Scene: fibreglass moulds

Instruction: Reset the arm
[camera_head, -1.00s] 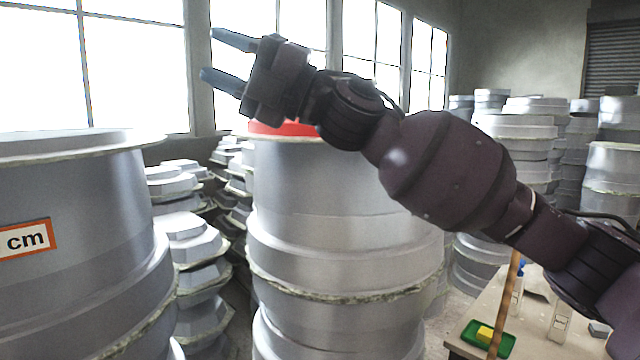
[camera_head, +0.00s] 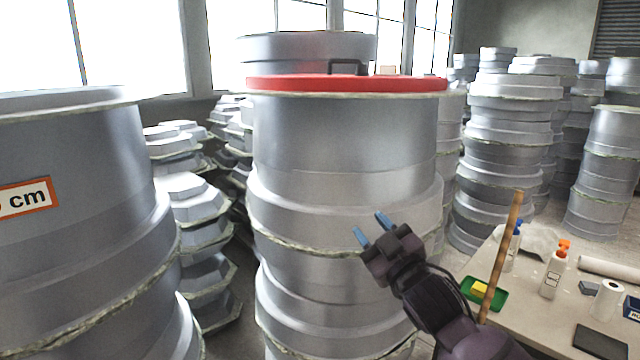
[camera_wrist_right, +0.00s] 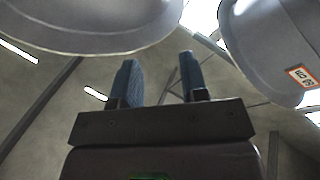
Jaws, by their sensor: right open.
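My right gripper (camera_head: 370,229) is open and empty in the head view, with two blue fingertips spread apart. It is in front of the tall stack of grey moulds (camera_head: 345,140) topped by a red ring (camera_head: 345,84). I cannot tell how near it is to the stack. In the right wrist view the gripper (camera_wrist_right: 158,75) shows its two blue fingers apart with nothing between them. Its camera looks up past grey mould rims (camera_wrist_right: 90,40) toward the ceiling. My left gripper is not in view.
A big grey mould (camera_head: 80,240) with a "cm" label stands at the left. At the lower right, a table (camera_head: 530,310) holds spray bottles (camera_head: 553,275), a green tray (camera_head: 497,303) with a yellow sponge, and a paper roll (camera_head: 605,300). A wooden stick (camera_head: 503,250) stands near my right arm.

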